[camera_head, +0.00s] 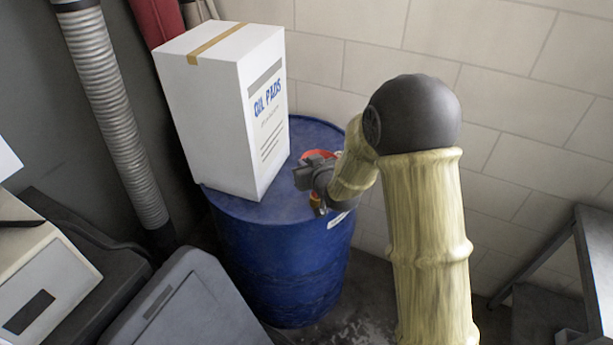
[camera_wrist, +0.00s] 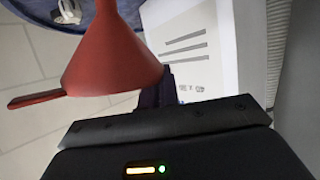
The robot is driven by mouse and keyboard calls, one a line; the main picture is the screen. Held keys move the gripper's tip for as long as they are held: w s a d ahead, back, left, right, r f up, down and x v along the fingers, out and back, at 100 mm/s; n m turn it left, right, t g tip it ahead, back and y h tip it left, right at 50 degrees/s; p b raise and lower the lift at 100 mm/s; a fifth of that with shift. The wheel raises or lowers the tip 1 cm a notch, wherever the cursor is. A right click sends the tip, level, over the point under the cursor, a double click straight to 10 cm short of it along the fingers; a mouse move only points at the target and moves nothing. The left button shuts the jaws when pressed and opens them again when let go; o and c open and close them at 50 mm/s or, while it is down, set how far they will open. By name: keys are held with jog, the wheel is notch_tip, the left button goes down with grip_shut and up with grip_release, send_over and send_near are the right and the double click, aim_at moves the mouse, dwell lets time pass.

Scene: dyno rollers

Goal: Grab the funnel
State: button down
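The red funnel (camera_wrist: 112,58) fills the upper left of the wrist view, its wide mouth towards my gripper and its handle sticking out to the left. In the head view only a small orange-red part of the funnel (camera_head: 319,154) shows above the blue drum (camera_head: 282,262), mostly hidden behind my gripper (camera_head: 312,178). My gripper is at the drum's right rim, very close to the funnel. In the wrist view a dark finger shows partly behind the funnel's mouth. Whether the fingers touch the funnel or are closed is hidden.
A tall white box (camera_head: 225,105) marked "OIL PADS" stands on the drum, left of my gripper. A ribbed grey hose (camera_head: 112,110) hangs further left. A grey lidded bin (camera_head: 190,305) is in front of the drum. A metal table (camera_head: 560,255) stands at right, near the tiled wall.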

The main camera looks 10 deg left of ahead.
notch_tip(320, 180, up, 5)
jog(key=shift+r, duration=0.1)
dwell(0.6)
